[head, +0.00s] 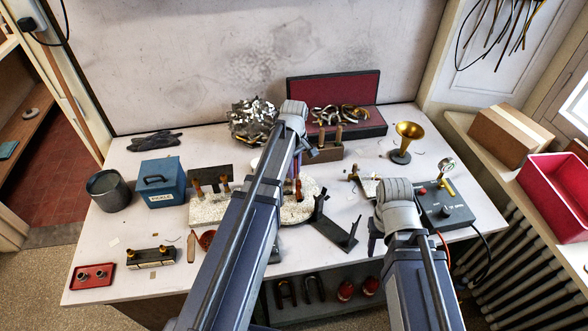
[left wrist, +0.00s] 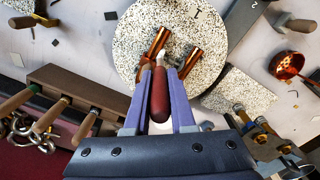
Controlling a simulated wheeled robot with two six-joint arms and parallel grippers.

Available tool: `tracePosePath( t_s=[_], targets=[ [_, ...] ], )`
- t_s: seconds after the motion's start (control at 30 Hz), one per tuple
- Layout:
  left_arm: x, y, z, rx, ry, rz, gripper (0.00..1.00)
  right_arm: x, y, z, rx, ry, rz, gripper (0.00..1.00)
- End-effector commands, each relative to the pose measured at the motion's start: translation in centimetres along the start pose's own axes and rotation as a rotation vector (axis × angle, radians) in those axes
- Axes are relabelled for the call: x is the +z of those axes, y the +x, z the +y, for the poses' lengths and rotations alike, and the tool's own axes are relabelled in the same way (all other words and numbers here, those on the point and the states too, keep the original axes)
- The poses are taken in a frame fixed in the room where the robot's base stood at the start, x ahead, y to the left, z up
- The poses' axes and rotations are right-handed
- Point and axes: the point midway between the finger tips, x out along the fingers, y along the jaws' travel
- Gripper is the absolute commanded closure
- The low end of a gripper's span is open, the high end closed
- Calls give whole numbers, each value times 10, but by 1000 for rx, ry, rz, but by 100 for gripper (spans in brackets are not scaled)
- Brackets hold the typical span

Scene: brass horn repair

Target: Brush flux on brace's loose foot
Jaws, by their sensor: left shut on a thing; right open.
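In the left wrist view my left gripper (left wrist: 159,76) has its purple fingers shut on the red-brown handle of a brush (left wrist: 159,97). The brush's pale tip (left wrist: 161,55) is at or very close to two copper tubes (left wrist: 181,64) on a round speckled board (left wrist: 215,50). I cannot tell whether it touches them, nor which part is the brace's loose foot. In the head view my left arm hides most of this spot; part of the speckled board (head: 305,207) shows beside it. My right gripper (head: 374,228) is open, low over the bench's right side, partly hidden by its wrist.
A dark angled stand (head: 337,232) is just left of my right gripper. A control box (head: 446,207) with a gauge stands right of it. A brass bell (head: 407,137), a red-lined case (head: 333,92) and a metallic heap (head: 252,118) stand behind. A blue box (head: 162,185) is left.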

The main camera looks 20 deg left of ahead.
Motion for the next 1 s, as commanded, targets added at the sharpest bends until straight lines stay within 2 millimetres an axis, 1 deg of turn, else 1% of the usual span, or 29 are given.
tracePosePath(
  t_s=[0.2, 0.33, 1.0],
  targets=[
    [0, -1, 0, 0, 0, 0, 100, 0, -1, 0, 0, 0, 0, 50],
    [0, -7, 0, 0, 0, 0, 100, 0, -7, 1, 0, 0, 0, 50],
    [0, -71, 0, 0, 0, 0, 100, 4, -70, 6, -2, 8, 0, 50]
  ],
)
